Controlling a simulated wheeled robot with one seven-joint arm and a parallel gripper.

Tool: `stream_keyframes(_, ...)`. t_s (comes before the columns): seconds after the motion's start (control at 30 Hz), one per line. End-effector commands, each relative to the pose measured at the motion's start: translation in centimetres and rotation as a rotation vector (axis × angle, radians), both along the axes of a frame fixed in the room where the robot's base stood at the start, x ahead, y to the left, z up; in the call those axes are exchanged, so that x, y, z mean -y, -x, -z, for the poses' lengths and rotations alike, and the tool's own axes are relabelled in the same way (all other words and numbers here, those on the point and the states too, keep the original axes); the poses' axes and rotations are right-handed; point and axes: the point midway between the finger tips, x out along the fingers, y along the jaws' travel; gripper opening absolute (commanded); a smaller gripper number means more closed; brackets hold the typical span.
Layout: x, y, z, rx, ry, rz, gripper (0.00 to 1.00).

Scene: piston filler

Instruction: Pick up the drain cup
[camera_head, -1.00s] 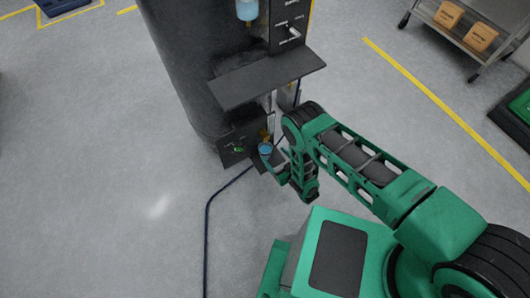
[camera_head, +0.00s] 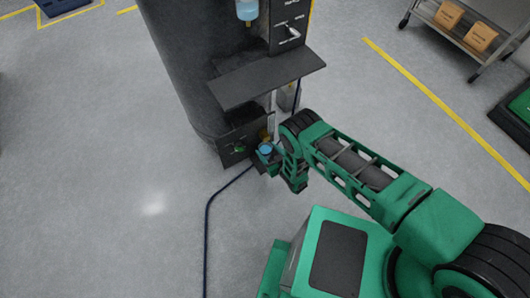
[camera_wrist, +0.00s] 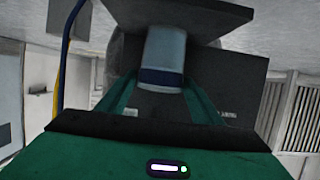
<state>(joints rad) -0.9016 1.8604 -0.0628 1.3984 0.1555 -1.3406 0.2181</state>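The drain cup (camera_head: 265,149) is a small bluish cup at the low front of the dark filler machine. In the wrist view the cup (camera_wrist: 164,56) is pale blue-grey and translucent with a dark blue band at its lower end. My gripper (camera_head: 268,155) is at the cup, with its green fingers reaching to either side. In the wrist view my gripper (camera_wrist: 161,88) has one finger left and one right of the band. The fingertips are close to the cup's sides; I cannot tell whether they press on it. The cup's far side is hidden.
A dark shelf (camera_head: 267,80) juts out above the cup. A dark panel (camera_head: 235,147) with a green part stands left of it. A dark cable (camera_head: 208,220) runs over the floor. A cart with boxes (camera_head: 480,38) stands at the back right. The floor at left is clear.

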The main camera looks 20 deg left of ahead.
Motion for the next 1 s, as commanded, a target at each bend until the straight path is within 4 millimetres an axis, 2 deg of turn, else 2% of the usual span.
stream_keyframes(0.03, 0.0, 0.0, 0.0, 0.000, 0.000, 0.000, 0.46)
stream_keyframes(0.1, 0.0, 0.0, 0.0, 0.000, 0.000, 0.000, 0.30)
stream_keyframes(0.17, 0.0, 0.0, 0.0, 0.001, -0.001, 0.000, 0.30)
stream_keyframes(0.2, 0.0, 0.0, 0.0, 0.001, -0.001, 0.000, 0.26)
stream_keyframes(0.47, 0.0, 0.0, -0.2, 0.001, -0.001, 0.000, 0.26)
stream_keyframes(0.63, 0.3, 0.2, -1.1, 0.001, 0.000, 0.000, 0.26)
stream_keyframes(1.0, 0.2, 0.2, -6.1, 0.001, -0.002, 0.000, 0.26)
